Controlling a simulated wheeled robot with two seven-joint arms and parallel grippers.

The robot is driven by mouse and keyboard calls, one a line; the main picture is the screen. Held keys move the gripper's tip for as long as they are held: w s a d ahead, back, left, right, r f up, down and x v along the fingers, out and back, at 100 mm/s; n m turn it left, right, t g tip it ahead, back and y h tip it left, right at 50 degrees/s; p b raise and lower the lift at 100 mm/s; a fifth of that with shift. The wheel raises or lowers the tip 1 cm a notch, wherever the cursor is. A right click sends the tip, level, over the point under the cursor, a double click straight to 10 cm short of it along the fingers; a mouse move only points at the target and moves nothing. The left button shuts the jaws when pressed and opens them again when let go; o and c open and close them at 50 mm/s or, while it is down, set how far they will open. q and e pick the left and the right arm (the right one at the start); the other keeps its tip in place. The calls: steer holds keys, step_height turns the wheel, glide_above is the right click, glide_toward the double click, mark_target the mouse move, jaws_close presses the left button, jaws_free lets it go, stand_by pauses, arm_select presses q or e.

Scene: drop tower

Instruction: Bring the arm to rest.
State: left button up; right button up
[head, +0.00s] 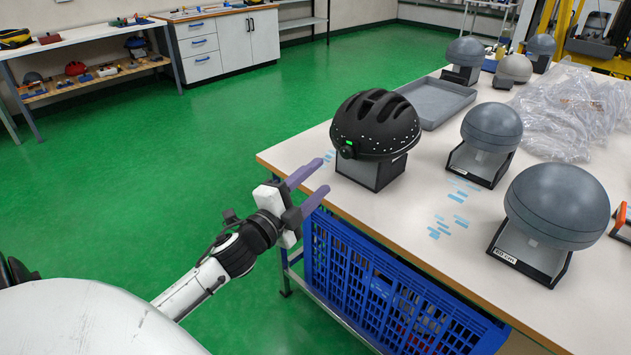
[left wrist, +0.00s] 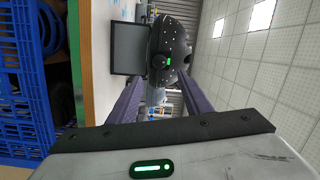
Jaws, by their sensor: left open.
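My left gripper (head: 306,189) is open and empty, with purple fingers, just off the left edge of the white table (head: 400,215). In the left wrist view its two fingers (left wrist: 160,95) stand apart with nothing between them. A black helmet (head: 376,122) with a green light sits on a dark stand (head: 370,172) on the table, beyond the fingertips and apart from them. The helmet also shows in the left wrist view (left wrist: 172,48), turned sideways. My right gripper is not in view.
Grey domes on stands (head: 556,205), (head: 490,127) occupy the table's right side. A grey tray (head: 437,101) and clear plastic wrap (head: 570,110) lie farther back. A blue crate (head: 375,290) stands under the table edge. Green floor (head: 200,130) to the left is clear.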

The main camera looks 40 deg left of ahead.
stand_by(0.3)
arm_select(q)
steer(key=s+d+f+n+g+h, duration=0.1)
steer(key=s+d+f+n+g, duration=0.3)
steer(key=f, duration=0.6)
steer(key=s+d+f+n+g+h, duration=0.1)
steer(key=s+d+f+n+g, duration=0.15)
steer(key=s+d+f, duration=0.6)
steer(key=s+d+f+n+g+h, duration=0.2)
steer(key=s+d+f+n, duration=0.3)
steer(key=s+d+f, duration=0.5)
steer(key=shift+s+d+f+g, duration=0.35)
steer(key=shift+s+g, duration=0.3)
steer(key=shift+s, duration=0.1)
steer(key=shift+n, duration=0.25)
